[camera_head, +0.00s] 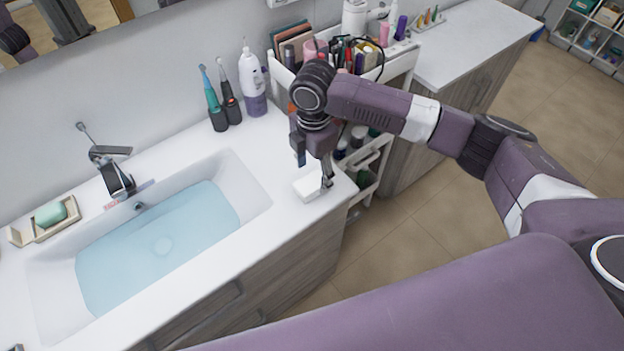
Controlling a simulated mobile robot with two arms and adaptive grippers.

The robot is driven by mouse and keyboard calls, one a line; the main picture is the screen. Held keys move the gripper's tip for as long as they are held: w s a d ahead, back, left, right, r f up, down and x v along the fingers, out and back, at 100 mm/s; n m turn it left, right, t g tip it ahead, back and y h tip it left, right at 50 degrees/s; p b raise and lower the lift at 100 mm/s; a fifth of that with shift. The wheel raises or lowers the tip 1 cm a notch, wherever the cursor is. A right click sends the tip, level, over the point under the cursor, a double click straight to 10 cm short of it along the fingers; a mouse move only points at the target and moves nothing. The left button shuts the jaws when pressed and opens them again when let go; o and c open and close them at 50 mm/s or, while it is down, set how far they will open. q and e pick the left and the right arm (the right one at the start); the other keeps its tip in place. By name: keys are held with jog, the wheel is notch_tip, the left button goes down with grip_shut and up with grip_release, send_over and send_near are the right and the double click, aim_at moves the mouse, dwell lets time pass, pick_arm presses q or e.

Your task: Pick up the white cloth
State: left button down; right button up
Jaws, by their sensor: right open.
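The white cloth (307,189) is a small, folded, box-like white piece on the right end of the white sink counter, near its front corner. My right gripper (314,173) points down just above and beside it. Its fingers are apart. One finger hangs over the cloth's back side and the other reaches down at its right edge. Whether a finger touches the cloth I cannot tell. My left gripper does not show.
The sink (160,245) holds bluish water, with a faucet (115,175) behind it. Electric toothbrushes (213,103) and a white-purple bottle (253,88) stand at the back of the counter. A loaded white cart (402,62) stands close behind my right gripper.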

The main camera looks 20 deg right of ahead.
aim_at(311, 182)
jog(key=shift+s+a+f+p, duration=0.25)
jog(key=shift+f+p, duration=0.15)
jog(key=shift+f, duration=0.15)
jog(key=f, duration=0.2)
jog(key=shift+w+f, duration=0.3)
jog(key=shift+f, duration=0.05)
jog(key=shift+d+f, duration=0.15)
jog(key=shift+f, duration=0.2)
jog(key=shift+c, duration=0.7)
jog(key=shift+r, duration=0.1)
jog(key=shift+c, duration=1.1)
jog(key=c, duration=0.8)
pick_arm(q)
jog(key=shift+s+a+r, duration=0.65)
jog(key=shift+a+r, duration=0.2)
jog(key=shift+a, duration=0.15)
